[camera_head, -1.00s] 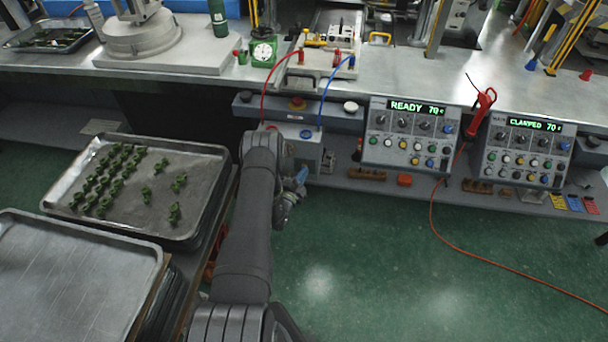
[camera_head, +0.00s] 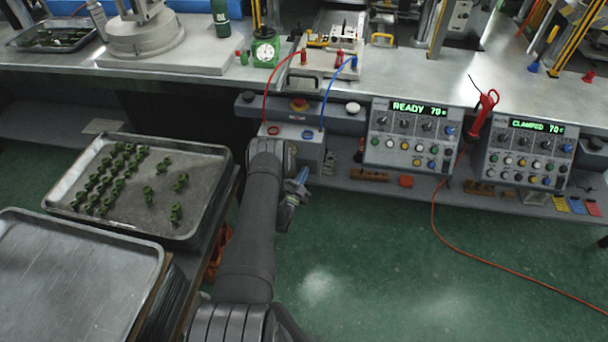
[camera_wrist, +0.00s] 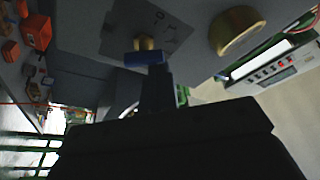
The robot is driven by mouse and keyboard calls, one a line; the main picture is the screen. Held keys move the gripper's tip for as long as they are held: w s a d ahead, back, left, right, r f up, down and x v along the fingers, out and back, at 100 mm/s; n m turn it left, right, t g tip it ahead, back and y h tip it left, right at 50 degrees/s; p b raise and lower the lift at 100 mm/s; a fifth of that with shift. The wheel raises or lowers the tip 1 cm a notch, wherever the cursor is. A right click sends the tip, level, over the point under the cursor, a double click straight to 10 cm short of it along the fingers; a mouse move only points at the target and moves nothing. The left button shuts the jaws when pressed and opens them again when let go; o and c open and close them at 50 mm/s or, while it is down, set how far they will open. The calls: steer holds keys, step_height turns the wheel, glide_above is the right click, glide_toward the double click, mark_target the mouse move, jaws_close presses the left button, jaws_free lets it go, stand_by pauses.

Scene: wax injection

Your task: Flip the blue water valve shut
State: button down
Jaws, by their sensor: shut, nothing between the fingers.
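In the wrist view the blue water valve handle (camera_wrist: 143,58) is a short flat bar on a brass stem, in front of a grey panel face. In this picture it lies crosswise. My gripper (camera_wrist: 157,78) is shut and empty, its dark fingertips overlapping the lower edge of the handle. I cannot tell whether they touch it. In the head view my arm reaches down in front of the grey box (camera_head: 310,150) with the red and blue hoses. A blue patch shows beside the end of my arm; I cannot tell whether it is the valve.
A larger brass knob (camera_wrist: 237,31) is right of the valve in the wrist view. In the head view a tray of green parts (camera_head: 205,205) stands left of my arm. Two control panels (camera_head: 408,140) are to the right.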

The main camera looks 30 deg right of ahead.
steer(key=shift+n, duration=0.5)
steer(key=shift+w+a+f+n+t, duration=0.1)
steer(key=shift+n+t, duration=0.35)
steer(key=shift+n, duration=0.35)
steer(key=shift+w+a+n+t, duration=0.1)
steer(key=shift+n+t, duration=0.35)
steer(key=shift+n, duration=0.35)
steer(key=shift+w+a, duration=0.1)
stand_by(0.6)
steer(key=r, duration=0.1)
steer(key=s+d+r, duration=0.1)
steer(key=r, duration=0.2)
steer(key=shift+s+d, duration=0.25)
steer(key=shift+s, duration=0.05)
steer(key=v, duration=1)
steer(key=shift+w, duration=0.1)
